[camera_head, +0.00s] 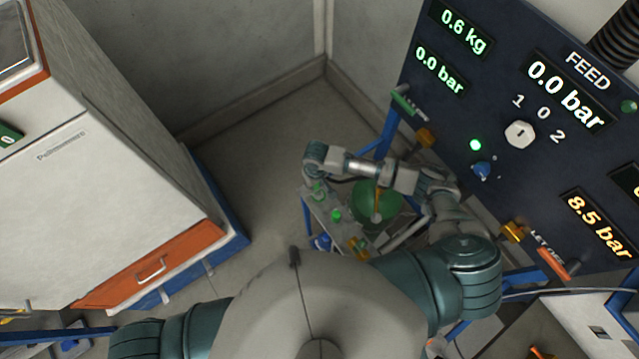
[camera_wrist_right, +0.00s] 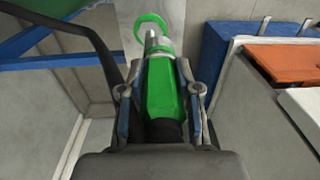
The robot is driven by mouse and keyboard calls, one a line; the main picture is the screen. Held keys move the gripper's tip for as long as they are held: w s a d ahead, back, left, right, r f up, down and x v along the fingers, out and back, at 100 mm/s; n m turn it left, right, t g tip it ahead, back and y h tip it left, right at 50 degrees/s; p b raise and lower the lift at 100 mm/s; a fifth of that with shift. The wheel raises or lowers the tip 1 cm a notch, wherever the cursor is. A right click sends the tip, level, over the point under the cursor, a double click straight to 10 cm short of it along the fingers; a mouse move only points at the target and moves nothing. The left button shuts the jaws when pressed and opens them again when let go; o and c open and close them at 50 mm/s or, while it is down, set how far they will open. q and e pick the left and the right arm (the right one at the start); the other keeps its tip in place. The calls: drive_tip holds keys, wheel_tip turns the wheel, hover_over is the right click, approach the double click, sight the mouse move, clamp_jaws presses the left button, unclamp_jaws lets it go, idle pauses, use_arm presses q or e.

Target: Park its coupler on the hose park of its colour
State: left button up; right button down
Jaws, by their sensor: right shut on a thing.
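My right gripper (camera_wrist_right: 160,95) is shut on a green coupler (camera_wrist_right: 162,88), with a blue-edged finger on each side of it. The coupler's silver tip points away from the gripper, toward a green ring (camera_wrist_right: 150,22). The tip overlaps the ring's lower edge in the right wrist view; I cannot tell whether they touch. In the head view my right gripper (camera_head: 318,190) is small and partly hidden under my forearm, above a pale stand (camera_head: 322,210). A green fitting (camera_head: 336,215) shows on that stand. My left gripper is out of view.
Blue (camera_head: 322,241) and yellow (camera_head: 359,246) fittings sit near the stand's lower end. A green round bowl-like thing (camera_head: 378,205) is just right of it. The dark gauge panel (camera_head: 510,110) rises at right. A white cabinet with an orange drawer (camera_head: 155,265) stands left; floor between is clear.

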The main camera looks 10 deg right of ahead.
drive_tip(key=shift+r, duration=0.3)
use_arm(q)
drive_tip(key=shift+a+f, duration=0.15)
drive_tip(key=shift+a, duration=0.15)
use_arm(e)
drive_tip(key=shift+d, duration=0.6)
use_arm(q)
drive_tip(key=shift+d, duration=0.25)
use_arm(e)
drive_tip(key=shift+d, duration=0.1)
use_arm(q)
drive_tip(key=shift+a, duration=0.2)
use_arm(e)
drive_tip(key=shift+a, duration=0.2)
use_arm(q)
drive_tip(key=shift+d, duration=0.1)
use_arm(e)
drive_tip(key=shift+d, duration=0.15)
drive_tip(key=shift+d, duration=0.25)
drive_tip(key=shift+a, duration=0.3)
